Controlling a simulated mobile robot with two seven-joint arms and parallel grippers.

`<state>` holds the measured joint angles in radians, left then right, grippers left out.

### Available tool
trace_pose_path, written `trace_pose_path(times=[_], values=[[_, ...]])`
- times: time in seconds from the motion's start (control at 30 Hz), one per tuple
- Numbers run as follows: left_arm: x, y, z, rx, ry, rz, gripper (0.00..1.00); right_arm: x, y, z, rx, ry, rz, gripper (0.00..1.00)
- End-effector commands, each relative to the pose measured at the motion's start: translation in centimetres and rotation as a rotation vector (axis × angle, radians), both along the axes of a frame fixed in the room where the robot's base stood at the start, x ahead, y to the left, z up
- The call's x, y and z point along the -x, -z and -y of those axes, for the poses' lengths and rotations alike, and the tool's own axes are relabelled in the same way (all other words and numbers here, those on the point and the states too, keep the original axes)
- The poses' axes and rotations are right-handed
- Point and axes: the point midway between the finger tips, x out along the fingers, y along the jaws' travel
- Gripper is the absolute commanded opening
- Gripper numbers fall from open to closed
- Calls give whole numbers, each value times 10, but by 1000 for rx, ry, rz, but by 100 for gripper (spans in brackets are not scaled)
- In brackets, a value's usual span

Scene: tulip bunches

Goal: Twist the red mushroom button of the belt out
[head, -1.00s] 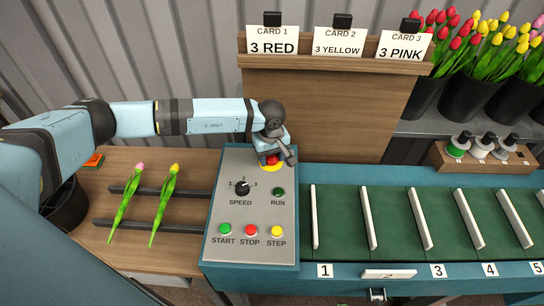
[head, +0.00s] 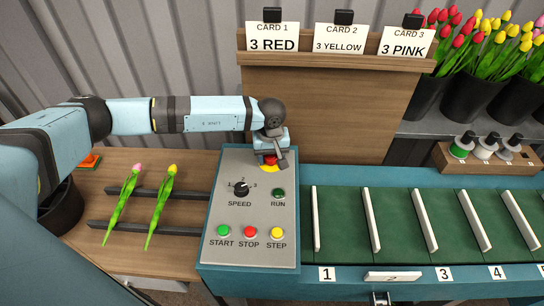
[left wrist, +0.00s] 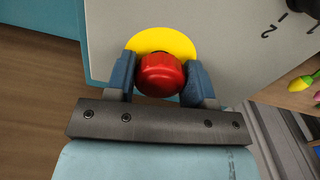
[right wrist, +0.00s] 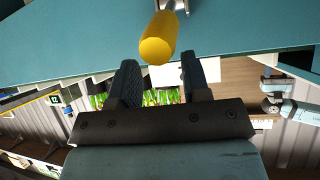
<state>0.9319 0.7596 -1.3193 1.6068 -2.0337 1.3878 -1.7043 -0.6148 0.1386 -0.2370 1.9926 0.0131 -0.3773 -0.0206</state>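The red mushroom button (head: 269,160) sits on a yellow disc (head: 271,168) at the top of the grey control panel (head: 225,205). My left gripper (head: 273,157) is over it from behind. In the left wrist view the red button (left wrist: 161,75) lies between the two blue fingers of the left gripper (left wrist: 160,72), one at each side, seemingly touching. The yellow disc (left wrist: 162,40) shows beyond the button. My right gripper (right wrist: 160,82) is open and empty in the right wrist view, and it is out of the head view.
The panel has a speed knob (head: 240,188), a RUN lamp (head: 278,193) and START, STOP and STEP buttons. The green belt (head: 345,220) with white dividers runs to the right. Two tulips lie at left. A yellow cylinder (right wrist: 159,38) is ahead of my right gripper.

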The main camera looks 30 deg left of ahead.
Motion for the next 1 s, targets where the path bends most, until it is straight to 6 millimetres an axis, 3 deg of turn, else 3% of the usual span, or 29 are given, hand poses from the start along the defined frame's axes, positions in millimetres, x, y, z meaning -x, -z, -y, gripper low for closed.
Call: trace_pose_path(times=[0.07,0.43,1.0], values=[[1,1,0,0,0,-1,66,0,0,0,1,1,-1,43],[0,-4,0,0,-1,0,66,0,-2,1,2,1,-1,43],[0,-60,0,-1,-1,1,66,-1,-30,3,3,3,4,43]])
